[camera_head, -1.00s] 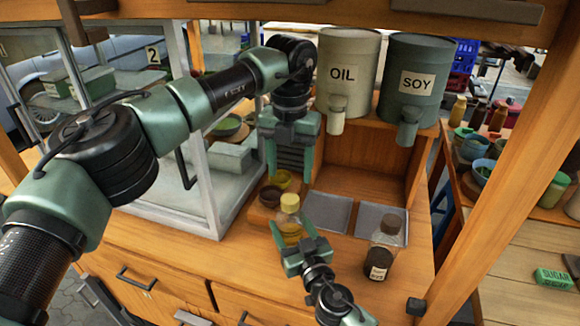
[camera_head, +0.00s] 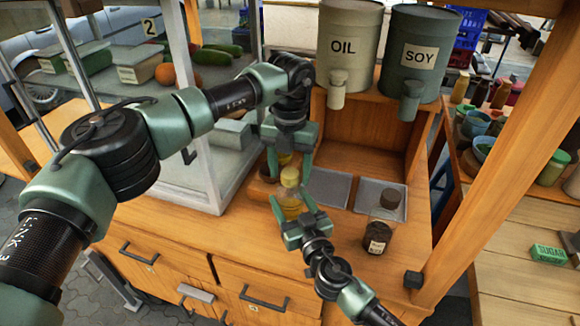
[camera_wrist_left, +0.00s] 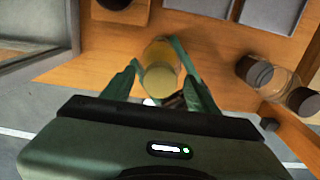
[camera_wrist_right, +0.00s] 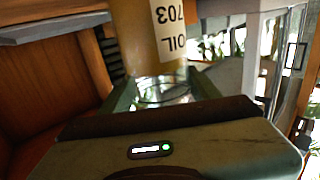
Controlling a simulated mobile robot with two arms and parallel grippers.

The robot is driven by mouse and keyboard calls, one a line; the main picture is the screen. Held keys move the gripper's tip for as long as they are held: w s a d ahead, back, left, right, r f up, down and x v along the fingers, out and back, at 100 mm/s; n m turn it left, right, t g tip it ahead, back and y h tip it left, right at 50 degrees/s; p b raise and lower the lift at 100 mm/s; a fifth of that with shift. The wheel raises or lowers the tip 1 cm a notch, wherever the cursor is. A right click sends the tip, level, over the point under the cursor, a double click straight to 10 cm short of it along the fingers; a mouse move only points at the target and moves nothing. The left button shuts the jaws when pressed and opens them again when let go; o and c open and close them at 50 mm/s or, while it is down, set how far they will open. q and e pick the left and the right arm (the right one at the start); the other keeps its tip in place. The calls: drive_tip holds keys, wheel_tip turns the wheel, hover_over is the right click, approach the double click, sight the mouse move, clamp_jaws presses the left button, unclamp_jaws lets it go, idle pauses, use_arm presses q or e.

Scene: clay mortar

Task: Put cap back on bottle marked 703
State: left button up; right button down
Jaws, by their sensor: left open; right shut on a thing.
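The oil bottle (camera_head: 291,207) stands upright on the wooden counter, with a yellow cap (camera_head: 290,177) at its top. My right gripper (camera_head: 293,214) is shut on the bottle's body from the front. My left gripper (camera_head: 289,168) points down over the bottle, open, with its fingers either side of the top. In the left wrist view the round yellow cap (camera_wrist_left: 161,81) lies between the spread fingers. I cannot tell whether it is fully seated.
A dark bottle (camera_head: 377,237) with a dark cap stands to the right. Two grey trays (camera_head: 328,188) lie behind. OIL (camera_head: 342,70) and SOY (camera_head: 420,70) canisters stand on the shelf above. A glass case (camera_head: 205,170) is close on the left.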

use_arm(q)
clamp_jaws()
drive_tip(key=shift+o, duration=0.8)
unclamp_jaws()
wheel_tip(320, 180, up, 12)
use_arm(e)
drive_tip(key=shift+c, duration=1.4)
unclamp_jaws()
